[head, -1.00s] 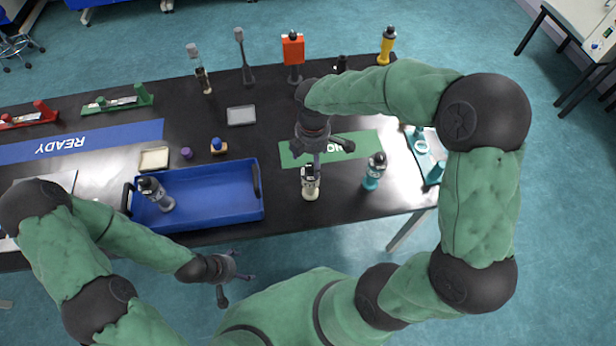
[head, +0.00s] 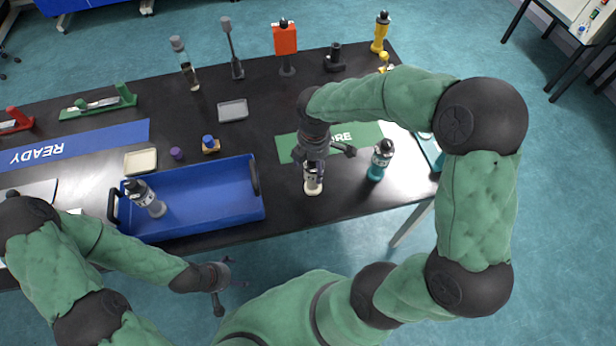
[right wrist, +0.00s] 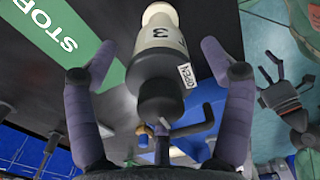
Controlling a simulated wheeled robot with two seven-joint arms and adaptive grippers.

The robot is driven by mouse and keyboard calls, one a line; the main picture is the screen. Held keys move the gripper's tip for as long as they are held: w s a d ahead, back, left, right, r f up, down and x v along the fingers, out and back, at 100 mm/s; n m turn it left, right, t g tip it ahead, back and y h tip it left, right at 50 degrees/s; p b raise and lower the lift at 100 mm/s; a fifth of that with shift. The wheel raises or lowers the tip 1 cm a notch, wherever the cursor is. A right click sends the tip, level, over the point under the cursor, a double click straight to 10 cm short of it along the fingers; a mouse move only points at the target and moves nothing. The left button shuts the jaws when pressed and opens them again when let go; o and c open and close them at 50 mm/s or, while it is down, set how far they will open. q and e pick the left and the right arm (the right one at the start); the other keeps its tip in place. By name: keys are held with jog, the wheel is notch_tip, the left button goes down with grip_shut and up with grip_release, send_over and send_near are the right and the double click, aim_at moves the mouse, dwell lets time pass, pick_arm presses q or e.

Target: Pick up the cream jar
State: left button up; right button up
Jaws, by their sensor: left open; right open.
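The cream jar (head: 313,187), with a pale body and a dark top, stands upright on the black table, right of the blue tray. My right gripper (head: 326,158) is open above and around its upper part, hiding some of it. In the right wrist view, the cream jar (right wrist: 158,42) lies between the two spread purple-grey fingers of the right gripper (right wrist: 157,52), with clear gaps on both sides. A label on it reads "OPEN". My left gripper (head: 225,286) is open and empty in front of the table.
A teal bottle (head: 380,160) stands close to the right of the jar. The green mat (head: 368,134) lies behind it. The blue tray (head: 200,208) holds a grey-topped bottle (head: 146,197). An orange item on a stand (head: 285,42) is farther back.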

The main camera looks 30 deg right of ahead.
jog(key=shift+f+b, duration=0.45)
jog(key=shift+f, duration=0.5)
jog(key=shift+r, duration=0.1)
jog(key=c, duration=1.3)
jog(key=shift+c, duration=0.2)
jog(key=shift+r, duration=0.1)
